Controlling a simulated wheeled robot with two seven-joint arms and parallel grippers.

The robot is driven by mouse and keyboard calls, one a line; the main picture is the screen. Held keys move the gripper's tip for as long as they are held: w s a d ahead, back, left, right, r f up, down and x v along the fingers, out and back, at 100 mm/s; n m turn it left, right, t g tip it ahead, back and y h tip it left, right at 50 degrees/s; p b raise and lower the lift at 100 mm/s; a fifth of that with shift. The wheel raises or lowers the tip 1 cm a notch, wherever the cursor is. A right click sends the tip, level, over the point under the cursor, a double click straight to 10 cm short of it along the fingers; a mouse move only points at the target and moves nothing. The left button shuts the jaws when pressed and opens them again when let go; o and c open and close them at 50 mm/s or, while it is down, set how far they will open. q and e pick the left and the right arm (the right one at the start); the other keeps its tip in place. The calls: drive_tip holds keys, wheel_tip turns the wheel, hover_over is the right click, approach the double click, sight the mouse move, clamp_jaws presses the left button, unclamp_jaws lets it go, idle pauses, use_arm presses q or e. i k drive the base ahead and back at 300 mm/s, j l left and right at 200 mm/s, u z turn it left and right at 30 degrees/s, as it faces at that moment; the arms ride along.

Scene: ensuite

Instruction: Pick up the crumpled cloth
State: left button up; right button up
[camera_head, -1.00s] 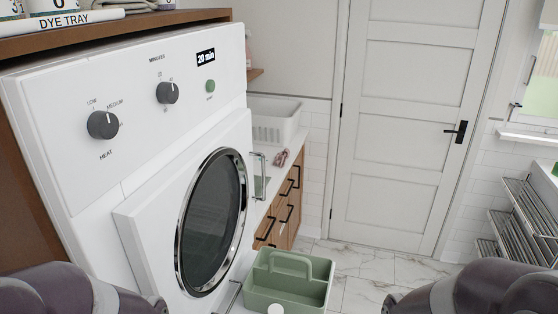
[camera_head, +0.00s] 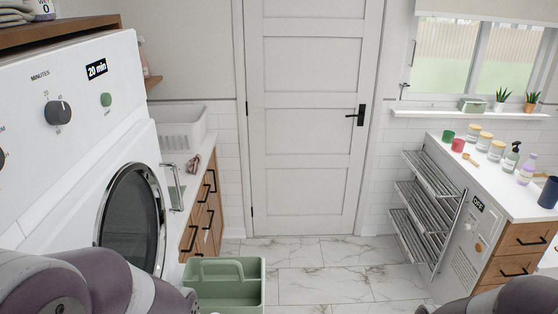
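A small crumpled pinkish-red thing (camera_head: 193,165), perhaps the cloth, lies on the white counter by the left wall, in front of the white basin. It is too small to tell for sure. My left arm shows at the bottom left and a bit of my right arm at the bottom right. Neither gripper's fingers are in view.
A white dryer (camera_head: 75,130) fills the left side. A green caddy (camera_head: 225,285) is in front, below the counter. A white door (camera_head: 305,120) is at the back. Drying racks (camera_head: 425,215) and a counter with jars (camera_head: 510,200) stand right. The marble floor (camera_head: 325,265) between is clear.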

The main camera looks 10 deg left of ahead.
sight(193, 165)
drive_tip(key=i+l, duration=0.25)
drive_tip(key=i, duration=0.25)
drive_tip(key=i+l, duration=0.25)
drive_tip(key=i, duration=0.25)
drive_tip(key=i+l, duration=0.25)
drive_tip(key=i, duration=0.3)
drive_tip(key=i+j+u, duration=0.1)
drive_tip(key=i+u, duration=0.3)
drive_tip(key=i, duration=0.15)
drive_tip(key=i+u, duration=0.4)
drive_tip(key=i, duration=0.15)
drive_tip(key=i+l+u, duration=0.25)
drive_tip(key=i+u, duration=0.4)
drive_tip(key=u, duration=0.2)
drive_tip(key=i+u, duration=0.25)
drive_tip(key=u, duration=0.25)
drive_tip(key=i+u, duration=0.25)
drive_tip(key=u, duration=0.2)
drive_tip(key=i+l+u, duration=0.15)
drive_tip(key=u, duration=0.3)
drive_tip(key=l, duration=0.1)
